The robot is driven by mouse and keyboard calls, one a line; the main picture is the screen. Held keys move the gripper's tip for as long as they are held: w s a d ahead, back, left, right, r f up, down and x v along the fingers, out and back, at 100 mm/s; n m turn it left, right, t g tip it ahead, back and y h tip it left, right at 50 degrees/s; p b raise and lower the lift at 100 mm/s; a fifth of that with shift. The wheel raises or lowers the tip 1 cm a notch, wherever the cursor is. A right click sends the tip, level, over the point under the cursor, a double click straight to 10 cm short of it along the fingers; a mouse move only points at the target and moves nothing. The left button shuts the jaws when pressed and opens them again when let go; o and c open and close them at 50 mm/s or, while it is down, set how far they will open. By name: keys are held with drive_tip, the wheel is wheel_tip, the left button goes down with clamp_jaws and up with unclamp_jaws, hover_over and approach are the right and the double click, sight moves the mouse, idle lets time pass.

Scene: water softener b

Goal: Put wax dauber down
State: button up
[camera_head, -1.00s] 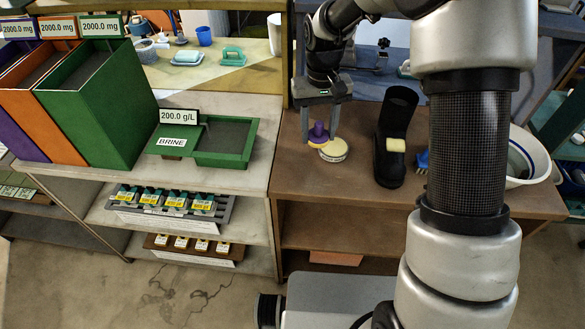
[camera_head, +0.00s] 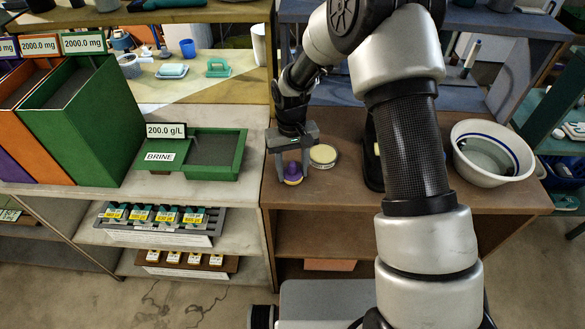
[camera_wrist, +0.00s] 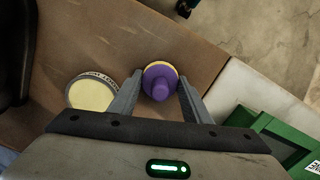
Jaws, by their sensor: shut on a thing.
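The wax dauber (camera_head: 293,169), with a purple knob and a yellow pad, is at the left part of the brown bench. My gripper (camera_head: 290,165) points down and is shut on it. In the wrist view the dauber (camera_wrist: 160,83) sits between the fingertips of my gripper (camera_wrist: 160,92). Its pad is at or just above the bench top; I cannot tell whether it touches. A round tin with pale yellow wax (camera_head: 323,155) stands just right of the dauber, apart from it; it also shows in the wrist view (camera_wrist: 92,93).
A black boot (camera_head: 372,160) is mostly hidden behind my arm. A white basin (camera_head: 490,152) stands at the bench's right. The green brine tray (camera_head: 190,155) is on the neighbouring pale counter to the left. Bare brown bench top (camera_head: 325,190) lies in front of the tin.

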drive_tip(key=shift+f+b, duration=0.35)
drive_tip(key=shift+b, duration=0.1)
